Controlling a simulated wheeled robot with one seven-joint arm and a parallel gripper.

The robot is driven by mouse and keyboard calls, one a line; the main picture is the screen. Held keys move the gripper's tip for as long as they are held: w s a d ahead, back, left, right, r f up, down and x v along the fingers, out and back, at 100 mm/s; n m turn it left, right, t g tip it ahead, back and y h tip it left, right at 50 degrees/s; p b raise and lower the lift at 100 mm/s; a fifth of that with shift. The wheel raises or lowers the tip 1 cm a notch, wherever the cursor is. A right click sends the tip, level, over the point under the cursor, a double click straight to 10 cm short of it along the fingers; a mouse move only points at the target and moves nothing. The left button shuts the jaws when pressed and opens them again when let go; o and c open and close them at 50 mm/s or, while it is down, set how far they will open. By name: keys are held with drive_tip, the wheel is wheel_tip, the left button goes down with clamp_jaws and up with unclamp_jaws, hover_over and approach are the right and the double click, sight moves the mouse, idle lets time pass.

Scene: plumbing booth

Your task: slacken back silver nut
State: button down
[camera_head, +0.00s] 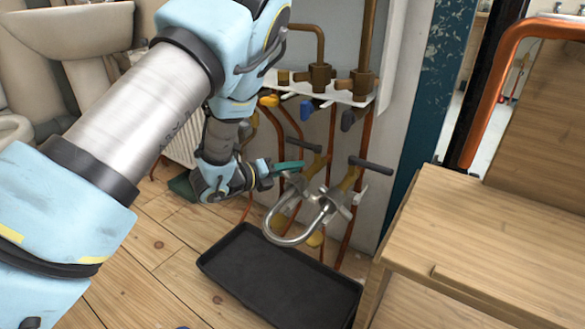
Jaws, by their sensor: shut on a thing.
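A U-shaped silver pipe (277,237) curves out from two brass valves at the lower middle. The back silver nut (297,184) is at its left, farther end, below the left valve's dark T-handle (298,145). The front silver nut (338,199), with wing-like lugs, is at the right end, below another dark T-handle (371,165). My gripper (286,170) reaches in from the left with a teal finger beside the back nut. It is shut on what looks like that nut. The exact contact is small and partly hidden.
A black tray (281,274) lies on the wooden floor below the pipe. Copper pipes and a white bracket (335,92) with valves are on the wall above.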

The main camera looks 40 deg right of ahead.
drive_tip(key=shift+w, duration=0.1)
idle(0.3)
drive_tip(key=shift+f+n+h+b, duration=0.6)
drive_tip(key=shift+f+n+h, duration=0.25)
drive_tip(key=shift+n, duration=1.3)
drive_tip(key=shift+f+n+h+b, duration=0.55)
drive_tip(key=shift+f+n+h, duration=0.2)
drive_tip(key=shift+n, duration=1.45)
drive_tip(key=shift+f+n+h+b, duration=0.6)
drive_tip(key=shift+f+n+h, duration=0.25)
drive_tip(key=shift+n, duration=1.3)
drive_tip(key=c, duration=0.8)
unclamp_jaws()
drive_tip(key=shift+r, duration=0.1)
drive_tip(key=p+v, duration=0.3)
drive_tip(key=v, duration=0.8)
drive_tip(key=shift+d, duration=0.1)
